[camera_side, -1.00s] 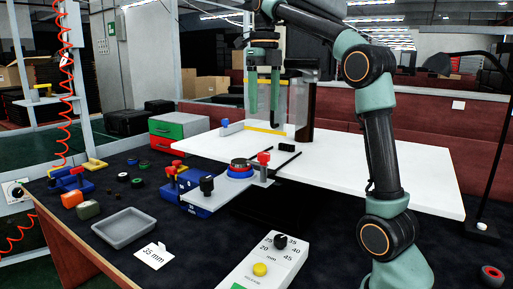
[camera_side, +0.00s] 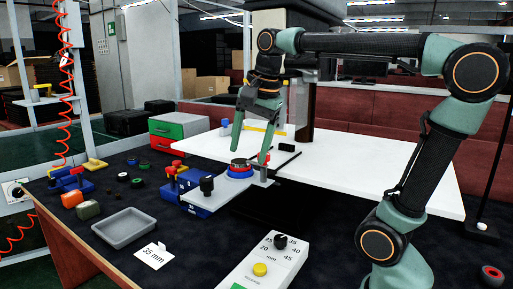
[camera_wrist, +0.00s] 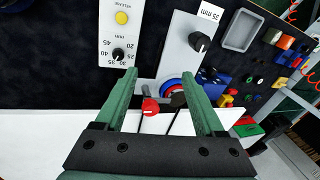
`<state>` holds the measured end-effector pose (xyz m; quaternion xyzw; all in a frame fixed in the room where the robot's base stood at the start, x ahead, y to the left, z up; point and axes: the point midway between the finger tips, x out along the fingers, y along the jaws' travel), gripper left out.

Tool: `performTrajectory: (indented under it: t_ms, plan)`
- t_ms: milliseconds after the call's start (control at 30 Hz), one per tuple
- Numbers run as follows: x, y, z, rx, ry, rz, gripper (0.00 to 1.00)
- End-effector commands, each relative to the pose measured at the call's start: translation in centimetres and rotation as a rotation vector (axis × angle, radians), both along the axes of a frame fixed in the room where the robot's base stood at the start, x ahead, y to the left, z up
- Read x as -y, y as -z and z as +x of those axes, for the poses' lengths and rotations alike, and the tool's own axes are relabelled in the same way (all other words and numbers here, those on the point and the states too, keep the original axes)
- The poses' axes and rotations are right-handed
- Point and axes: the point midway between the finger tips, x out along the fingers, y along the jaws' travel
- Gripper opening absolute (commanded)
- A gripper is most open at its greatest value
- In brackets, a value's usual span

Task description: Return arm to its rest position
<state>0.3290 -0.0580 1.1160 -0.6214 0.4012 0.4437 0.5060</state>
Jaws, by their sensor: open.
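My gripper (camera_side: 250,148) hangs above the white table area, over the round red and blue piece (camera_side: 238,168) in the side view. Its two green fingers are spread apart with nothing between them. In the wrist view my gripper (camera_wrist: 163,92) also shows open and empty. The round piece (camera_wrist: 173,88) appears beyond the fingers there, partly hidden by one of them. My arm reaches in from the right, with its elbow raised.
A control box (camera_side: 262,268) with a yellow button is at the front. A grey tray (camera_side: 124,228) and a "35 mm" card (camera_side: 154,256) lie left of it. Several small parts are farther left. The white surface (camera_side: 350,165) is mostly clear.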

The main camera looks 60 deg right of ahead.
Motion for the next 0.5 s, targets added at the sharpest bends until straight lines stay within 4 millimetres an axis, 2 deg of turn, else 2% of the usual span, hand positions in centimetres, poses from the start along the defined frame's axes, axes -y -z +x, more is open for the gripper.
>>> performTrajectory:
  t_ms: [100,300,500]
  plan:
    - [-1.6,2.0,-1.1,0.032,-0.305,-0.092,0.71]
    - [-3.8,5.5,-2.7,0.086,-0.799,-0.269,0.71]
    - [-5.3,8.4,-3.9,0.123,-1.166,-0.426,0.71]
